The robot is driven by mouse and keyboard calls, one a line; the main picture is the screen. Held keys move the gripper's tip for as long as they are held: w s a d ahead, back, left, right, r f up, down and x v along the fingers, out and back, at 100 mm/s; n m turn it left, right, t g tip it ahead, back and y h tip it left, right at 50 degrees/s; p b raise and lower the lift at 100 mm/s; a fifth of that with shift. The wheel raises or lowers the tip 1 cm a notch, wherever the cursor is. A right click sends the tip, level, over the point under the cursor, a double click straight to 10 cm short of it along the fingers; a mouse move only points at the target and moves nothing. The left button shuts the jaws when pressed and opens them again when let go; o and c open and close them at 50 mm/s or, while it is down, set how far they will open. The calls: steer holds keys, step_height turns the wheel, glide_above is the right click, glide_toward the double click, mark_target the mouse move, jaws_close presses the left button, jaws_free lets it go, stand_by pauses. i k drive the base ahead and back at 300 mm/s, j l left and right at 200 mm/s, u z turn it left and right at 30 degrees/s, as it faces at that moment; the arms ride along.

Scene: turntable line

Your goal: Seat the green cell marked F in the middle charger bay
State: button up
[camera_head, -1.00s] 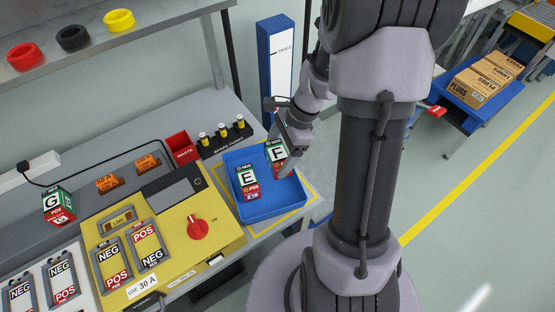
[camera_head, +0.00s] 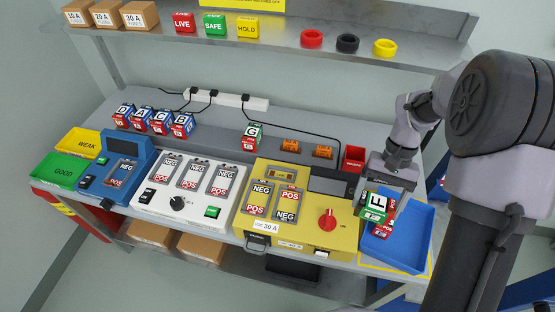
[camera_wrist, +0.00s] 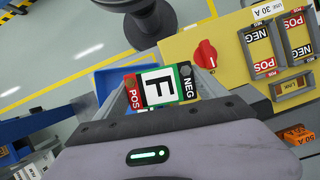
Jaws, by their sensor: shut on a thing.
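My gripper (camera_head: 383,190) is shut on the green cell marked F (camera_head: 375,205), above the blue tray at the bench's right end. In the wrist view the cell (camera_wrist: 159,87) lies between the two fingers, its red POS end to the left and its NEG end to the right. The white charger (camera_head: 150,205) stands left of centre on the bench, well left of my gripper. It has three bays side by side. The middle charger bay (camera_head: 193,174) looks empty, with NEG marked at its far end and POS at its near end.
The blue tray (camera_head: 405,252) holds another cell (camera_head: 384,231), partly hidden. The yellow unit (camera_head: 300,232), with a red knob (camera_head: 328,219), stands between tray and charger. Cell G (camera_head: 252,136) and several blue cells stand behind. A shelf (camera_head: 270,35) runs above the bench.

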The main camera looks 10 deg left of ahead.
mark_target(202, 183)
steer(key=j+u, duration=0.35)
steer(key=j, duration=1.85)
steer(key=i+j+u, duration=0.2)
steer(key=i+j, duration=0.15)
steer(key=i, duration=0.3)
